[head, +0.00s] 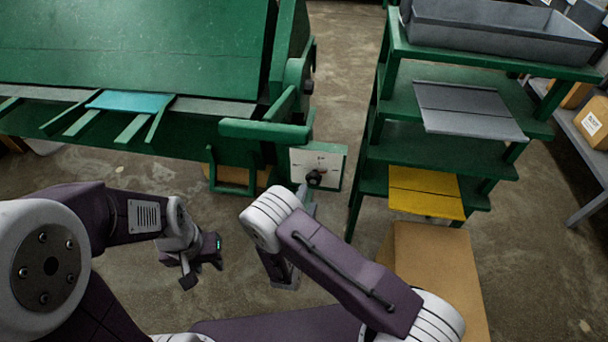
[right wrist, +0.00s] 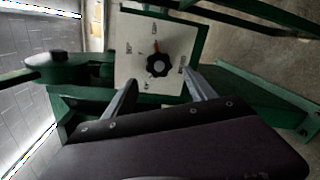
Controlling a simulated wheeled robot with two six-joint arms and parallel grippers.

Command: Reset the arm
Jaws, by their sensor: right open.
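My right gripper (head: 306,190) is in front of a white dial panel (head: 333,160) on the green machine. In the right wrist view the gripper (right wrist: 160,77) is open, its two grey fingers apart. The black lobed knob (right wrist: 158,66) shows between and just beyond the fingertips, with nothing held. The knob (head: 314,178) also shows in the head view, and a red mark lies above it in the wrist view. Whether the fingers touch the panel is unclear. My left gripper (head: 200,264) hangs low over the floor, away from the machine; its jaw opening is unclear.
The green machine (head: 150,40) fills the back left, with a teal sheet (head: 130,101) at its front. A green shelf rack (head: 420,140) stands right, holding a grey bin (head: 500,28), a grey sheet (head: 468,108) and a yellow sheet (head: 425,190). A cardboard box (head: 440,262) stands below.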

